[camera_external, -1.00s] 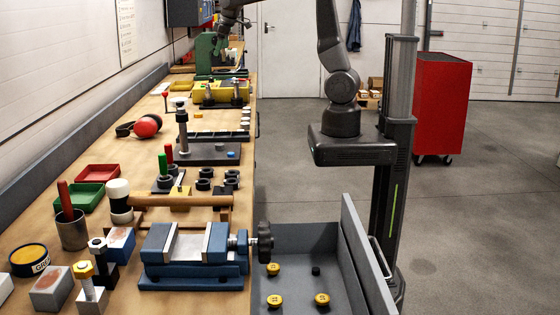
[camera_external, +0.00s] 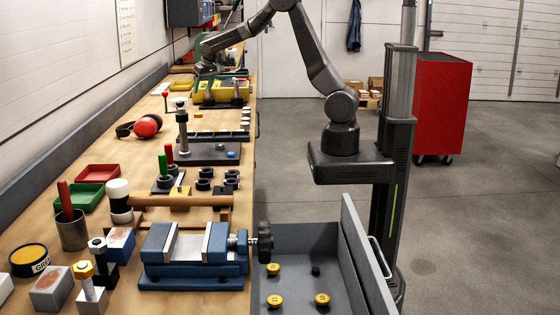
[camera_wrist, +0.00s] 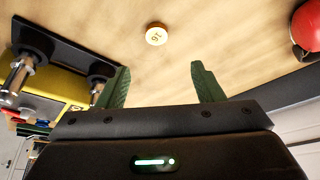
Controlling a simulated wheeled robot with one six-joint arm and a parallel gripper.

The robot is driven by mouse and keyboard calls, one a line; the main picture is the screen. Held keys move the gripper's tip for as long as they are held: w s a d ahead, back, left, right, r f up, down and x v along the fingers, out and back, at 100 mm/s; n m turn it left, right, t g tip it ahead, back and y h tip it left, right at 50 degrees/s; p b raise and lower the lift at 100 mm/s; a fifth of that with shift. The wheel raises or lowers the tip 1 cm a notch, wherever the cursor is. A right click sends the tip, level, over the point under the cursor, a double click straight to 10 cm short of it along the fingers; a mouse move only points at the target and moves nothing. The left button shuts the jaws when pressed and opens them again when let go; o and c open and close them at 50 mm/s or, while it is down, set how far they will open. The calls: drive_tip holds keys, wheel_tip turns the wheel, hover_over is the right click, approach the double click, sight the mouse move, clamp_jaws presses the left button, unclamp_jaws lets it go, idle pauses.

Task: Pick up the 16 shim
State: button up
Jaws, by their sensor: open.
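The 16 shim (camera_wrist: 156,34) is a small pale disc with a yellowish edge, lying flat on the wooden bench top in the wrist view. Its number appears upside down there. A small yellow disc (camera_external: 198,115) in front of the yellow block in the external view looks like the same shim. My gripper (camera_wrist: 160,82) is open and empty, its two green fingers apart. The shim lies beyond the fingertips, roughly centred between them, with nothing touching it. In the external view my gripper (camera_external: 204,72) hangs over the bench near the yellow block; its fingertips are hard to make out.
A yellow block (camera_external: 213,94) with dark fittings and metal posts (camera_wrist: 20,74) stands beside the shim. Red earmuffs (camera_external: 146,126) lie on its other side. A dark base with a tall post (camera_external: 182,130) stands nearer the camera. Bench surface around the shim is clear.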

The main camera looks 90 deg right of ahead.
drive_tip(key=p, duration=0.1)
hover_over(198, 114)
drive_tip(key=s+a, duration=0.1)
drive_tip(key=s, duration=0.1)
drive_tip(key=f, duration=0.6)
drive_tip(key=shift+w+a+f, duration=0.1)
drive_tip(key=shift+w+f, duration=0.05)
drive_tip(key=shift+w, duration=0.05)
drive_tip(key=shift+s+p+x, duration=0.15)
drive_tip(key=shift+p+x, duration=0.3)
drive_tip(key=shift+x, duration=0.95)
drive_tip(key=shift+s+p+x, duration=0.15)
drive_tip(key=shift+p+x, duration=0.3)
drive_tip(key=shift+x, duration=1)
drive_tip(key=c, duration=1.1)
drive_tip(key=shift+c, duration=0.2)
